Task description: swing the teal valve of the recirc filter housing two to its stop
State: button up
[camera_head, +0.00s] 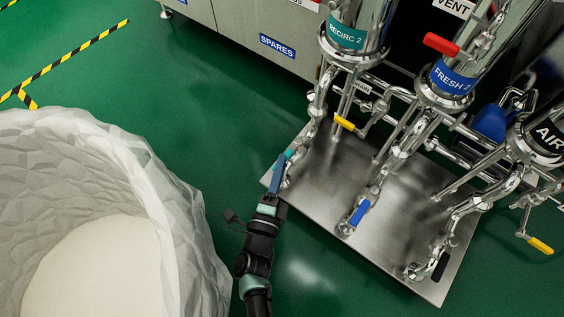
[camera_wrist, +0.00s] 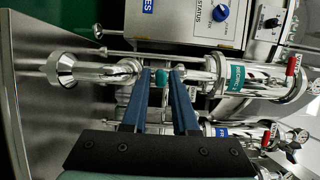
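The recirc filter housing two (camera_head: 343,38), a steel column with a teal "RECIRC 2" label, stands at top centre in the head view. It also shows in the wrist view (camera_wrist: 237,80), lying sideways. Its teal valve handle (camera_head: 288,153) is on the pipe low at the left edge of the steel base plate, partly covered by my gripper. In the wrist view the rounded end of the teal handle (camera_wrist: 161,78) lies between the blue fingertips of my gripper (camera_wrist: 160,76). The fingers are apart, with a narrow gap seeming to show on each side. My gripper also shows in the head view (camera_head: 277,176).
A blue handle (camera_head: 360,212), yellow handle (camera_head: 344,123) and red handle (camera_head: 441,44) sit on neighbouring pipes. The Fresh 2 housing (camera_head: 452,80) stands to the right. A large white-lined bin (camera_head: 185,215) is close left of my arm. Green floor (camera_head: 225,110) is clear behind.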

jog(key=shift+x, duration=0.95)
grip_shut()
dwell(0.8)
